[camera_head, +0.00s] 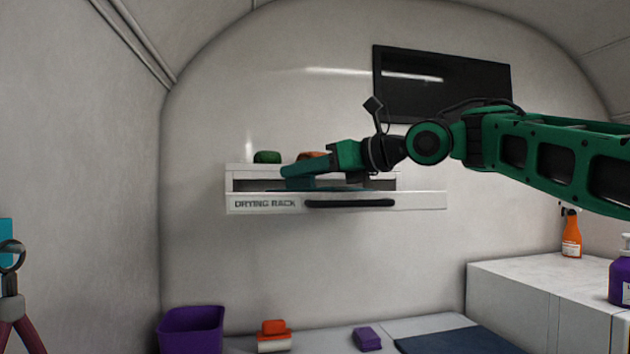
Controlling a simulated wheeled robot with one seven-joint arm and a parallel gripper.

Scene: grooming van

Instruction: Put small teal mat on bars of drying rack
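The drying rack (262,204) is mounted on the back wall, with its labelled front and dark handle facing me and its front standing out from the body. My gripper (296,176) reaches in from the right, just above the rack's open top. A flat dark teal piece, which looks like the small teal mat (345,189), shows at the rack's opening, below my gripper. Teal also shows around the fingertips, and I cannot tell mat from fingers there. Whether the fingers are shut on the mat is unclear. The bars are hidden behind the front panel.
A green item (267,157) and a brown item (311,155) sit on the rack's top, close to my gripper. Below are a purple bin (192,332), a purple block (367,339) and a dark blue mat (455,342). An orange spray bottle (571,236) stands on the right counter.

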